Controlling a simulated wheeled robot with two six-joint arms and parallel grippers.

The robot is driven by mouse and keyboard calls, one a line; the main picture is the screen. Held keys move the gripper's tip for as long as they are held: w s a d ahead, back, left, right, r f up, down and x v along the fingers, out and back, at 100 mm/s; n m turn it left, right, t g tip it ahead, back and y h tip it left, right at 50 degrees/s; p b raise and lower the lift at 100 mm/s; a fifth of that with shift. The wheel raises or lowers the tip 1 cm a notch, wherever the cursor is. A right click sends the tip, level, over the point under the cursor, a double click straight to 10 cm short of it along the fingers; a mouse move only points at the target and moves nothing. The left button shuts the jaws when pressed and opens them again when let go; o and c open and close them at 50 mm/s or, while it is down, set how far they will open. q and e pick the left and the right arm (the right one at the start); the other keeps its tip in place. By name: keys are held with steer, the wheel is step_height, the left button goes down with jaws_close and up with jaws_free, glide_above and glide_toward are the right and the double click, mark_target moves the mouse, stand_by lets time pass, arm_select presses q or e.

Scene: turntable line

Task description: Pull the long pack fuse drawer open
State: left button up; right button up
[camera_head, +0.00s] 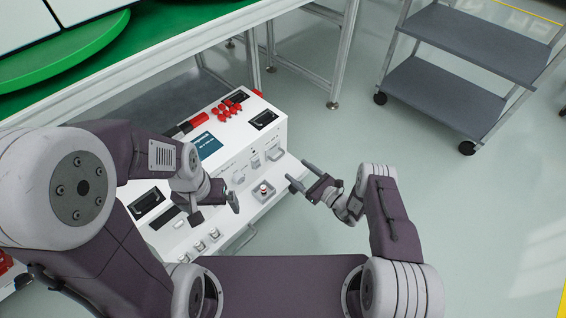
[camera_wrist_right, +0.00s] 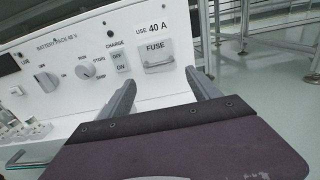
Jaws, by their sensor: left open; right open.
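In the head view the drawer (camera_head: 274,154) is near the unit's right end. My right gripper (camera_head: 302,176) is open and empty, just in front of and to the right of the drawer. In the right wrist view its fingers (camera_wrist_right: 161,80) point toward the drawer, apart from it. My left gripper (camera_head: 216,211) is open and empty above the unit's lower front.
Red parts (camera_head: 230,108) lie on the unit's top. A green-topped table (camera_head: 170,50) stands behind, and a grey cart (camera_head: 440,95) at the back right. The floor right of the unit is clear.

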steer(key=b+x, duration=0.2)
steer(key=x, duration=0.2)
steer(key=b+x, duration=0.2)
steer(key=x, duration=0.1)
steer(key=shift+w+a+f+b, duration=0.25)
steer(key=shift+a+b, duration=0.05)
steer(key=shift+a, duration=0.05)
steer(key=shift+w+a+r, duration=0.15)
steer(key=shift+w+a, duration=0.1)
steer(key=shift+w, duration=0.1)
jaws_close()
steer(key=p+v, duration=0.5)
steer(key=v, duration=0.7)
steer(key=shift+d, duration=0.2)
steer(key=shift+r, duration=0.15)
jaws_free()
